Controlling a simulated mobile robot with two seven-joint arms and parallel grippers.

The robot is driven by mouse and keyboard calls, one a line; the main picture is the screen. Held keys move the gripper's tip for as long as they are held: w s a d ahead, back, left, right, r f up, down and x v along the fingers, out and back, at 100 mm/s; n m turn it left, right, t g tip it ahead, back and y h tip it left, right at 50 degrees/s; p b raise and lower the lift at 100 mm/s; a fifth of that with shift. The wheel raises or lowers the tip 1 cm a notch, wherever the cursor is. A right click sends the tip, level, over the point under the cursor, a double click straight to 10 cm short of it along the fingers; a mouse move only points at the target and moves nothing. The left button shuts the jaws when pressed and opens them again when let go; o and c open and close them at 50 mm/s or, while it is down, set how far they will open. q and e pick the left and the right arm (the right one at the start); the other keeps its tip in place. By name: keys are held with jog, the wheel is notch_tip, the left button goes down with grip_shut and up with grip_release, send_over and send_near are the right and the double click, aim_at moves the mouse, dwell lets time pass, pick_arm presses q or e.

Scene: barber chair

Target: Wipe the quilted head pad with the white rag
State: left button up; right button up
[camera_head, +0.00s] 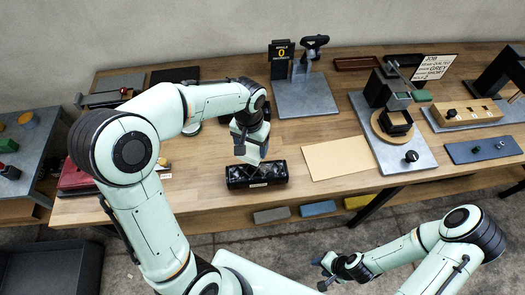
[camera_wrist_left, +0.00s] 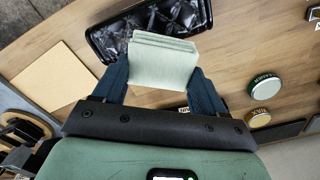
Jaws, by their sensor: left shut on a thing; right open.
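The quilted head pad (camera_head: 257,180) is a black, tufted, glossy block lying near the front edge of the wooden table. It also shows at the top of the left wrist view (camera_wrist_left: 108,38). My left gripper (camera_head: 251,150) is just above and behind the pad. In the left wrist view its fingers (camera_wrist_left: 160,85) are shut on the white rag (camera_wrist_left: 162,62), a folded pale cloth. The rag overlaps part of the pad there; I cannot tell whether they touch. My right gripper (camera_head: 328,270) is open and empty, low in front of the table.
A tan sheet (camera_head: 340,158) lies right of the pad. Behind it are a grey plate with a stand (camera_head: 305,97) and a grey board with a press-like device (camera_head: 372,105). Round tins (camera_wrist_left: 264,87) stand behind the pad. Bare wood lies left of the pad.

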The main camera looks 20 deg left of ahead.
pick_arm(q)
jog(key=shift+r, duration=1.25)
jog(key=shift+d+f, duration=0.1)
